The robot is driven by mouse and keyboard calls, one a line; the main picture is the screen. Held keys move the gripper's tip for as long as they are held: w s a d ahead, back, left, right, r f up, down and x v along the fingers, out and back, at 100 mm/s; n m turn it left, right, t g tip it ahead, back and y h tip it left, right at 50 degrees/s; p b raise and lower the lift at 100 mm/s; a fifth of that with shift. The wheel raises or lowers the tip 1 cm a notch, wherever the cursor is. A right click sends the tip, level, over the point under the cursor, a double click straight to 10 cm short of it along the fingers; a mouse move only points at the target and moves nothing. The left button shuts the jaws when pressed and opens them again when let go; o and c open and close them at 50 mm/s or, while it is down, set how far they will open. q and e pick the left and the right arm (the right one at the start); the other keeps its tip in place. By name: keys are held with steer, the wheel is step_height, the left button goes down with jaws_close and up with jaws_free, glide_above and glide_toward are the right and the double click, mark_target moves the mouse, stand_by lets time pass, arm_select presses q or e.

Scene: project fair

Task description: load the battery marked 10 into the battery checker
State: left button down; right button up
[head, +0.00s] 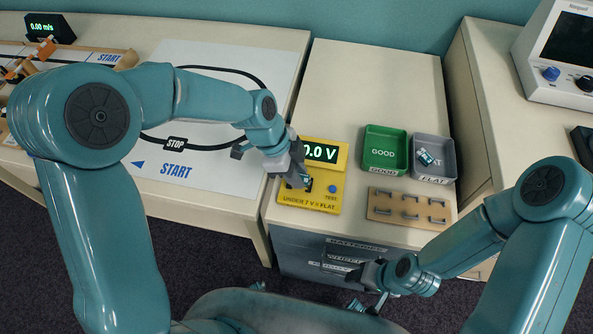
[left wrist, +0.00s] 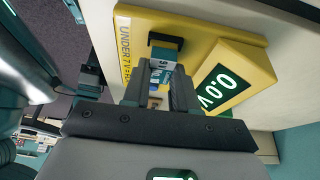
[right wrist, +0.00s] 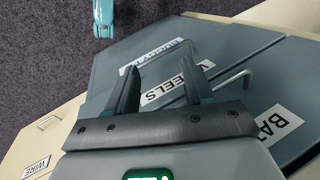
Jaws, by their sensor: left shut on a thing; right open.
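The yellow battery checker (head: 325,198) sits on the middle table, its display reading 0.0 V. It also shows in the left wrist view (left wrist: 200,20), with a dark slot in its face. My left gripper (head: 297,178) is over the checker's left side, shut on a small teal and white battery (left wrist: 163,68). The battery's far end is at the dark slot; I cannot tell how far in it is. Its marking is partly hidden and unreadable. Another battery (head: 425,157) lies in the grey FLAT tray (head: 446,170). My right gripper (right wrist: 158,80) is open and empty in front of the drawers.
A green GOOD tray (head: 384,140) stands beside the FLAT tray. A wooden board with several metal clips (head: 412,208) is in front of them. Labelled drawers (head: 300,262) with handles are below the table edge. The back of the middle table is clear.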

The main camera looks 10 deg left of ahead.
arm_select(q)
steer(key=shift+f+b, duration=0.65)
steer(key=shift+b, duration=0.75)
stand_by(1.4)
stand_by(0.4)
steer(key=shift+c, duration=2.1)
jaws_free()
steer(key=shift+r, duration=0.1)
steer(key=shift+r+p, duration=1.85)
steer(key=shift+r, duration=1.1)
steer(key=shift+s+f, duration=0.1)
